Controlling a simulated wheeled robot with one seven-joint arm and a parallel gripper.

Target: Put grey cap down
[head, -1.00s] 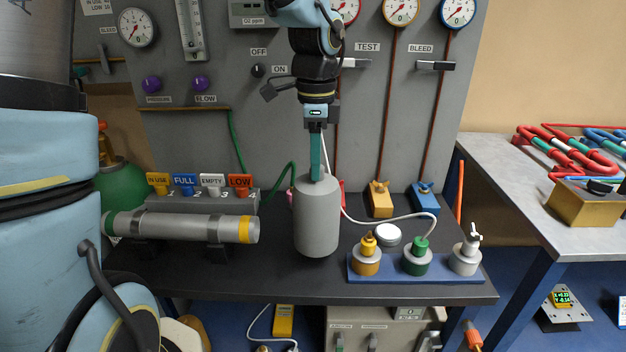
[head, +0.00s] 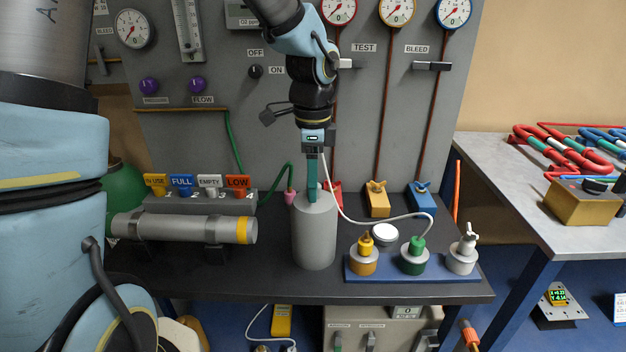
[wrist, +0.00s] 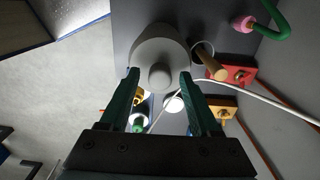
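The grey cap (head: 315,238) is a tall grey cylinder with a rounded top and a small knob. It stands upright on the dark bench, just left of the blue tray. In the wrist view the cap (wrist: 150,47) is seen from above, its knob between my fingers. My gripper (head: 312,200) points straight down over the cap's top. In the wrist view my gripper (wrist: 160,74) has its two green fingers apart, with a visible gap on each side of the knob. The cap's underside contact with the bench is hard to judge.
A blue tray (head: 355,276) with several capped fittings stands at the right. A white cable (head: 345,217) runs behind the cap. A grey cylinder (head: 180,229) lies at the left. Red (head: 333,191) and yellow (head: 377,200) blocks stand at the back. Bare bench lies in front.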

